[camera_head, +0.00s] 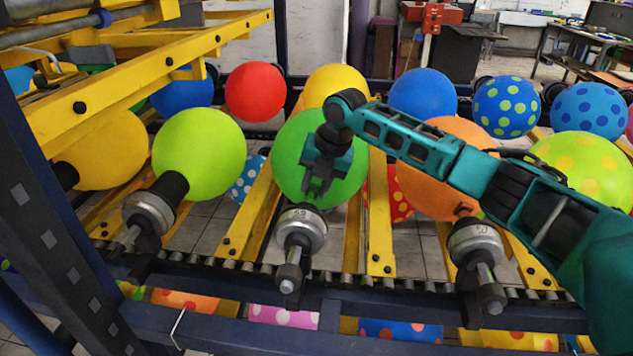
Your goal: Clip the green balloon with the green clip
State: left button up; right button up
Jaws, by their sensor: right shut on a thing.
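The green balloon (290,160) sits in the middle of the camera_head view, its neck end down on a metal nozzle (300,229) of the rack. My right arm comes in from the right, and my right gripper (317,187) hangs in front of this balloon, fingers pointing down, above the nozzle. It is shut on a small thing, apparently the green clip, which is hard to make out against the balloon. The gripper hides part of the balloon's front. I cannot tell whether it touches the balloon. My left gripper is not in view.
A lime balloon (198,153) stands left on its own nozzle. An orange balloon (440,190) stands right, partly behind my arm. A red balloon (255,92) and a blue balloon (422,92) are behind. Yellow bars (252,215) and a dark blue rail (400,318) frame the rack.

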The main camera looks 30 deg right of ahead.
jog(key=shift+w+a+f, duration=0.1)
jog(key=shift+w+f, duration=0.1)
jog(key=shift+f, duration=0.5)
dwell(0.6)
jog(key=shift+w+f, duration=0.1)
jog(key=shift+f, duration=0.2)
dwell(0.3)
jog(key=o, duration=0.9)
jog(key=shift+p+v, duration=1.1)
jog(key=shift+v, duration=0.7)
jog(key=shift+r, duration=0.3)
jog(key=v, duration=0.5)
